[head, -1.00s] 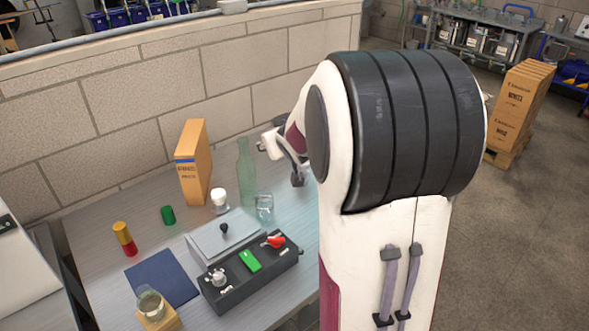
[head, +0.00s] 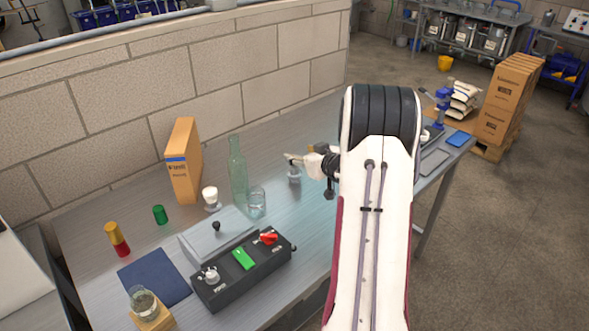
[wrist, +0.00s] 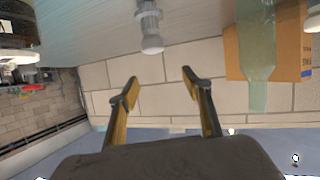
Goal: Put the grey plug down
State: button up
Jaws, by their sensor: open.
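The grey plug (head: 294,175), a small stepped grey piece, stands on the workbench to the right of the green bottle (head: 238,172). It also shows in the wrist view (wrist: 150,28), upside down at the top centre, beyond my fingertips. My gripper (wrist: 160,76) is open, with its two fingers wide apart and nothing between them. In the head view my gripper (head: 300,160) is close to the plug, at its upper right. I cannot tell there whether a finger touches it. My arm hides the bench to the right.
A dark control box (head: 222,290) with a green switch is nearer. The block wall (head: 230,80) runs behind. Bare bench lies before the plug.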

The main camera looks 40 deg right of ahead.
aim_at(294, 170)
jog(key=shift+t+y, duration=0.3)
jog(key=shift+y, duration=0.2)
jog(key=f, duration=0.1)
jog(key=d+f, duration=0.1)
jog(key=s+f, duration=0.1)
jog(key=shift+s+d+f, duration=0.1)
jog(key=shift+d+f, duration=0.15)
jog(key=shift+d, duration=0.1)
jog(key=shift+x, duration=1.3)
jog(key=shift+w+a+f, duration=0.1)
jog(key=shift+w+f, duration=0.4)
jog(key=shift+w, duration=0.3)
jog(key=shift+w+f, duration=0.5)
jog(key=shift+w, duration=0.35)
jog(key=shift+w+f, duration=0.25)
jog(key=shift+w, duration=0.45)
